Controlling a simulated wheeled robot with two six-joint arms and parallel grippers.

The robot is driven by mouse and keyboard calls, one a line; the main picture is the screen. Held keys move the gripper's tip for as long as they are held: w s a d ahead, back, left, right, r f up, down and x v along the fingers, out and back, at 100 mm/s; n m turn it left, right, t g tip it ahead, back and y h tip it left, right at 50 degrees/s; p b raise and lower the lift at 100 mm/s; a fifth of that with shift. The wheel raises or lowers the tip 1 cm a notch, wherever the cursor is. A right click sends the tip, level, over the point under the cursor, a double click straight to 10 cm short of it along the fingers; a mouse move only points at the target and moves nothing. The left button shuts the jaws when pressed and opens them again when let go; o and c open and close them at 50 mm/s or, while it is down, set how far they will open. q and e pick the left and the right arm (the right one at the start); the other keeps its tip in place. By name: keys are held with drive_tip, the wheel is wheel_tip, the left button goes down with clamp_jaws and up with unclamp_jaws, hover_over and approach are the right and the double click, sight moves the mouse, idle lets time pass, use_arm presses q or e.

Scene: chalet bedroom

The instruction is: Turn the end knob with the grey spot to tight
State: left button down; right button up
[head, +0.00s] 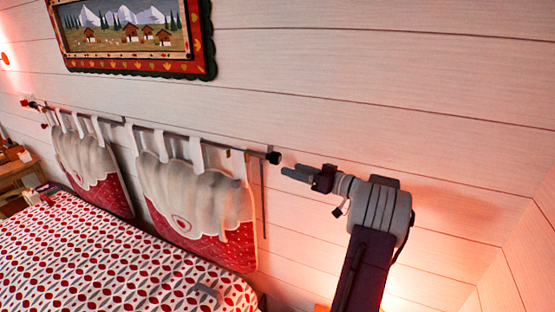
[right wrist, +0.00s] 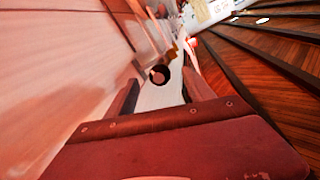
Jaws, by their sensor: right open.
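A dark round end knob (head: 274,157) sits on the right end of the wall rod (head: 215,141) that holds the cushions. In the right wrist view the knob (right wrist: 159,75) faces me, with a small lighter spot on its face. My right gripper (head: 284,172) is just to the right of the knob in the head view, pointing at it. Its two fingers (right wrist: 160,98) are apart, with the knob seen ahead between them; no contact shows. The rod's far left end (head: 32,104) is small and its details are unclear. My left gripper is not in view.
Two red and cream cushions hang by loops from the rod, a near one (head: 195,200) and a far one (head: 92,165). A patterned bed (head: 100,260) lies below. A framed picture (head: 130,30) hangs above.

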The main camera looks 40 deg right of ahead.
sight(280, 158)
drive_tip(key=shift+t+h, duration=0.3)
drive_tip(key=p+x, duration=0.1)
drive_tip(key=x, duration=0.1)
drive_tip(key=r+p+x, duration=0.1)
drive_tip(key=p+x, duration=0.1)
drive_tip(key=x, duration=0.1)
drive_tip(key=p+x, duration=0.2)
drive_tip(key=shift+w+d+r, duration=0.25)
drive_tip(key=shift+w+d, duration=0.05)
drive_tip(key=shift+w, duration=0.05)
drive_tip(key=shift+w+a+f, duration=0.15)
drive_tip(key=shift+w+a, duration=0.05)
drive_tip(key=shift+w, duration=0.25)
clamp_jaws()
drive_tip(key=shift+f, duration=0.1)
